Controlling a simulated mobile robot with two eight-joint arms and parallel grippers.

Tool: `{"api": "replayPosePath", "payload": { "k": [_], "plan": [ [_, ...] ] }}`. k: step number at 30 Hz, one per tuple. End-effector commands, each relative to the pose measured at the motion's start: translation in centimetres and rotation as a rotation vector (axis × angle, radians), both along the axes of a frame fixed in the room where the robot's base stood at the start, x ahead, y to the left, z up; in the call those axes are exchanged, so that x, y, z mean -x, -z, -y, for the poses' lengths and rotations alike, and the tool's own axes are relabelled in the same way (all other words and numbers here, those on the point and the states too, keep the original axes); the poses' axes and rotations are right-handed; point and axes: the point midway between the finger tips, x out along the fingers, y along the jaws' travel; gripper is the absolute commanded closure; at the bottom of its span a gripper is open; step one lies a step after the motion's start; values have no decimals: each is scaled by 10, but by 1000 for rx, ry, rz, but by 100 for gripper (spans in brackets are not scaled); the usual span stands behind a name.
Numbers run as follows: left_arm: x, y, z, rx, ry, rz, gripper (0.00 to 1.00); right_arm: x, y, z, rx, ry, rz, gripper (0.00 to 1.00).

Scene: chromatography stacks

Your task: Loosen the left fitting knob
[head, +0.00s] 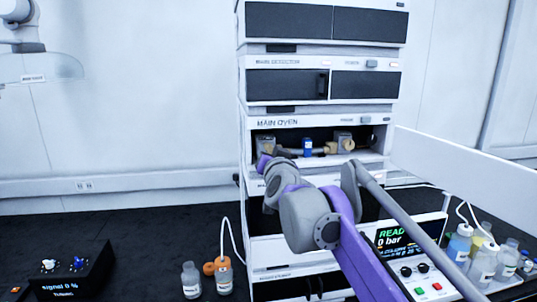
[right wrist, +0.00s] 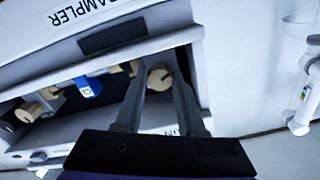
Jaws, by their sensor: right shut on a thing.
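The main oven (head: 262,122) is open, and a blue column or cartridge (head: 307,147) sits inside between brass fittings. My right gripper (head: 284,153) reaches into the left part of the oven bay, and its own wrist largely hides the left fitting knob in the head view. In the right wrist view, the two fingers of the right gripper (right wrist: 160,88) stand around a round brass knob (right wrist: 160,76) and are shut on it. The blue part (right wrist: 88,87) and another brass fitting (right wrist: 28,112) also show there. My left gripper is not in view.
The open white door panel (head: 465,165) extends to the right. A display reading 0 bar (head: 392,233) stands below, beside bottles in a tray (head: 510,285). Two bottles (head: 192,280) and a black signal box (head: 65,275) are at lower left. The bench between is clear.

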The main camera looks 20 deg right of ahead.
Motion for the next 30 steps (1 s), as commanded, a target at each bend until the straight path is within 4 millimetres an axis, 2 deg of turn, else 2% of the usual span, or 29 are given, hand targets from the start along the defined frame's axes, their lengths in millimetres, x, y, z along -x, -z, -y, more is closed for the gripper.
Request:
{"api": "replayPosePath", "payload": {
  "k": [20,21,22,23,30],
  "plan": [
    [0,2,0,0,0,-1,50,0,-1,0,60,1,-14,100],
    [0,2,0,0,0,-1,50,0,-1,0,60,1,-14,58],
    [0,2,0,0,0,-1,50,0,-1,0,60,0,-15,52],
    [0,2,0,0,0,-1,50,0,-1,0,60,0,-15,49],
    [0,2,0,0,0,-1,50,0,0,0,60,0,-15,49]
  ]
}}
